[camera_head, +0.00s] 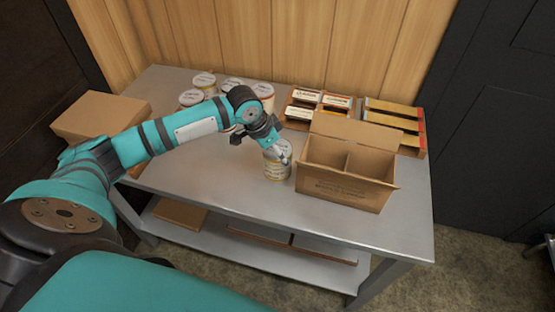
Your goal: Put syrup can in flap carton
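A white syrup can (277,171) with a printed label stands upright on the metal table, just left of the carton. The flap carton (345,190) is a brown open-topped box with a divider making two compartments; its back flap stands up, and the parts of its floor I can see look empty. My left gripper (272,146) reaches down from the left at the can's top, with a fingertip overlapping the can's upper right. Its other finger is not clear, so its grip on the can cannot be told. My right gripper is not in view.
Several more cans (205,81) stand at the table's back, partly behind my arm. Small boxed goods (318,101) and a slotted tray (397,107) stand behind the carton. A closed cardboard box (100,115) sits at the left end. The table's front right is clear.

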